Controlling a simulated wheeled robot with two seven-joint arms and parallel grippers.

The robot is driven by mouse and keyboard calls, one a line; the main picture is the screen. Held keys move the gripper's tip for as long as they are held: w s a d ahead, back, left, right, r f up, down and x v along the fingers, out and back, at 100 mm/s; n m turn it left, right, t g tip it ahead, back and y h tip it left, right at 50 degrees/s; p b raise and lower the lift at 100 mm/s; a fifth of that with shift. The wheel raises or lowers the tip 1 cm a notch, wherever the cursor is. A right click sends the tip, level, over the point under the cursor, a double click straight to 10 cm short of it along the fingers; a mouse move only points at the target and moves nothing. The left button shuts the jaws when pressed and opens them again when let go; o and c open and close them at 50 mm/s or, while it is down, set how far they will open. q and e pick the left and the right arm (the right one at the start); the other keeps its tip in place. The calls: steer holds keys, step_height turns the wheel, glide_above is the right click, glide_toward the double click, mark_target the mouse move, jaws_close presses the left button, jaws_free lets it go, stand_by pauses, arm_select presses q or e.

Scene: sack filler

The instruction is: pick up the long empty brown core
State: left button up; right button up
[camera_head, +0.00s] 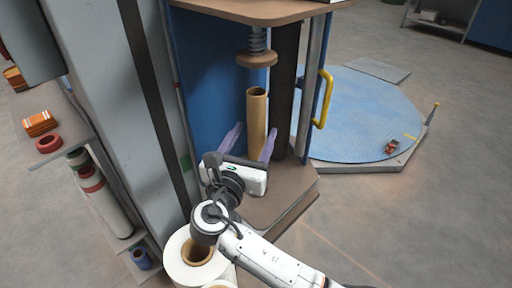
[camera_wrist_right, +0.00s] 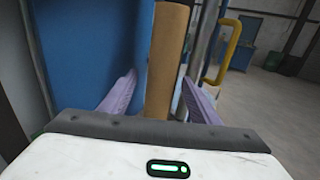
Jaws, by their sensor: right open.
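The long brown core (camera_head: 257,112) stands upright on the brown base of the machine, below a round spring-mounted plate (camera_head: 257,59). It is a hollow tube with an open top. My right gripper (camera_head: 250,146) is open, with its two purple fingers on either side of the core. In the right wrist view the core (camera_wrist_right: 167,62) rises between the spread fingers (camera_wrist_right: 158,97), with gaps visible on both sides. I cannot tell how deep the core sits between the fingertips. My left gripper is not in view.
A blue panel (camera_head: 215,75) stands behind and left of the core, and a yellow handle (camera_head: 323,98) is to its right. White rolls (camera_head: 190,262) stand at the front. A shelf with colored rolls is at left. A round blue platform (camera_head: 362,115) lies at right.

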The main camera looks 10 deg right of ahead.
steer(key=b+x, duration=0.1)
steer(key=x, duration=0.4)
steer(key=shift+w+d, duration=0.25)
steer(key=shift+w, duration=0.1)
steer(key=c, duration=1.4)
jaws_close()
steer(key=shift+r, duration=0.15)
